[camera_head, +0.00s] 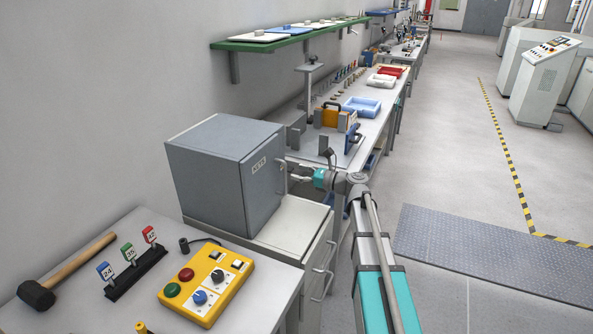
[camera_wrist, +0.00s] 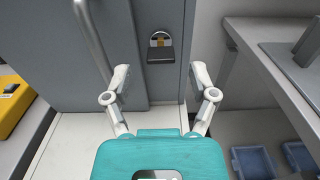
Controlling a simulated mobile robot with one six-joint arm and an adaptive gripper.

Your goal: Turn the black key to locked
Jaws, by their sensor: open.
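The black key (camera_wrist: 160,56) sits in a round lock (camera_wrist: 160,38) with a brass-coloured middle on the face of a grey cabinet in the wrist view. Its flat head is seen nearly edge-on, lying level. My gripper (camera_wrist: 160,78) is open and empty, one finger to each side of the key and apart from it. In the head view, my gripper (camera_head: 297,178) is at the front of the grey cabinet (camera_head: 225,165), near its door handle. I cannot make out the key in that view.
A vertical door handle (camera_wrist: 93,38) stands left of the lock. A workbench (camera_wrist: 275,65) is close on the right, with blue bins (camera_wrist: 252,162) below. A yellow button box (camera_head: 206,286) stands on the near table. The floor at right is open.

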